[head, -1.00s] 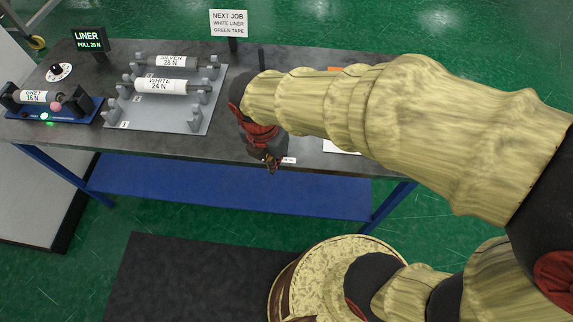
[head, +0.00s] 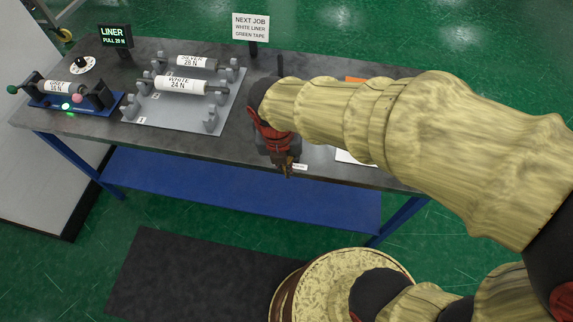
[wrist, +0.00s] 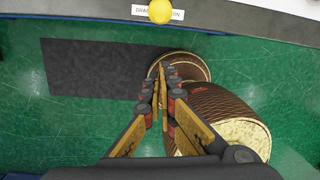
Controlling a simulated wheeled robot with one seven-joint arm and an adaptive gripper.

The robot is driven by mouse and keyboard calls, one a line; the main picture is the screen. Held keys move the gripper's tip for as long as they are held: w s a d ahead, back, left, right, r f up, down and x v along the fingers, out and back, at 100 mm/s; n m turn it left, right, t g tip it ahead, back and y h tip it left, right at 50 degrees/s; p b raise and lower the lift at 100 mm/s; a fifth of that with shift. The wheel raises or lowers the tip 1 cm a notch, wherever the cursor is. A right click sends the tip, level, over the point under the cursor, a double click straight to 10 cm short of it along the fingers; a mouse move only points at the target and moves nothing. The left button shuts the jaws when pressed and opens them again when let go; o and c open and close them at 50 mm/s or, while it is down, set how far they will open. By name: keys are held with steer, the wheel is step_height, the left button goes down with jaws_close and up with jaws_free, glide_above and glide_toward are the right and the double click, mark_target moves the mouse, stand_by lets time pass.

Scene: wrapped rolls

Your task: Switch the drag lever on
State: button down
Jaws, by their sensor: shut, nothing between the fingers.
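A yellow round knob (wrist: 160,11), which looks like the drag lever's end, shows at the top of the wrist view. It covers the middle of a white label (wrist: 142,11) reading "DRAG" and "ON" at the table's front edge. Which way the lever is set cannot be told. My gripper (wrist: 163,70) is shut and empty, its fingertips apart from the knob in that picture. The knob is not visible there.
On the table (head: 230,147) stand a grey rack (head: 190,125) with white and silver rolls, a blue unit (head: 45,101) with a grey roll, a dial (head: 82,65), a liner display (head: 115,37) and a job sign (head: 250,27). My arm hides the table's right part.

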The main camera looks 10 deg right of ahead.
step_height(320, 180, down, 10)
steer(key=b, duration=0.4)
steer(key=w, duration=0.1)
steer(key=w+d+r, duration=0.1)
steer(key=w, duration=0.1)
steer(key=w+r, duration=0.1)
steer(key=shift+w+d+r+b, duration=0.1)
steer(key=shift+w+d+b, duration=0.1)
steer(key=shift+d+b, duration=0.1)
steer(key=shift+w+a+r+p, duration=0.1)
steer(key=shift+r+p, duration=0.1)
steer(key=shift+p, duration=0.1)
